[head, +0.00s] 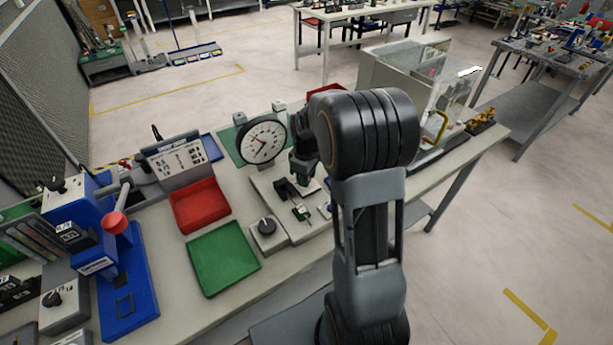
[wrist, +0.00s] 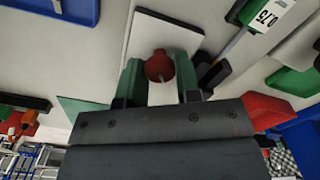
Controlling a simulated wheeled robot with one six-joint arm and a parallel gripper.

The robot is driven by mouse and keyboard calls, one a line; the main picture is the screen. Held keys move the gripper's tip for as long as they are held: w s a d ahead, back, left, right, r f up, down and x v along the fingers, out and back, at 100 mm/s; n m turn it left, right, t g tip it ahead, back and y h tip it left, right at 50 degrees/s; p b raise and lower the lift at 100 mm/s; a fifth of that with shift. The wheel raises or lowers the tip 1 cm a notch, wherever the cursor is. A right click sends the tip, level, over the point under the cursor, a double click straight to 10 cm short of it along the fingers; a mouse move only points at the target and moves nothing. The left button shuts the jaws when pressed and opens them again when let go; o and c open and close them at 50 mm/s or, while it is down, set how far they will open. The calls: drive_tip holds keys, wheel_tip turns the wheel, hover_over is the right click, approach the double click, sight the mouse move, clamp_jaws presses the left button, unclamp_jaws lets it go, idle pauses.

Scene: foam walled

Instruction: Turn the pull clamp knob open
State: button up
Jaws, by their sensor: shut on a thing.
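A red round knob (wrist: 159,66) sits between the green-tipped fingers of my gripper (wrist: 158,82) in the wrist view. The fingers are shut on its two sides. It has a small pale pin or mark at its middle, and a white plate (wrist: 164,38) lies behind it. In the head view my gripper (head: 304,172) points down over the gauge fixture on the bench, just right of the round dial gauge (head: 262,140). My own arm and gripper hide the red knob there. Its turn angle is hard to tell.
A black knob on a grey box (head: 267,227) stands in front of the fixture. A red tray (head: 199,206) and a green tray (head: 222,258) lie to the left, with a blue press (head: 122,290) beyond. A clear-walled enclosure (head: 448,90) stands behind my arm at right.

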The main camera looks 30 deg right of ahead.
drive_tip(key=shift+n, duration=0.9)
drive_tip(key=shift+r, duration=0.1)
drive_tip(key=o, duration=0.9)
drive_tip(key=shift+o, duration=0.2)
wheel_tip(320, 180, up, 14)
idle(0.4)
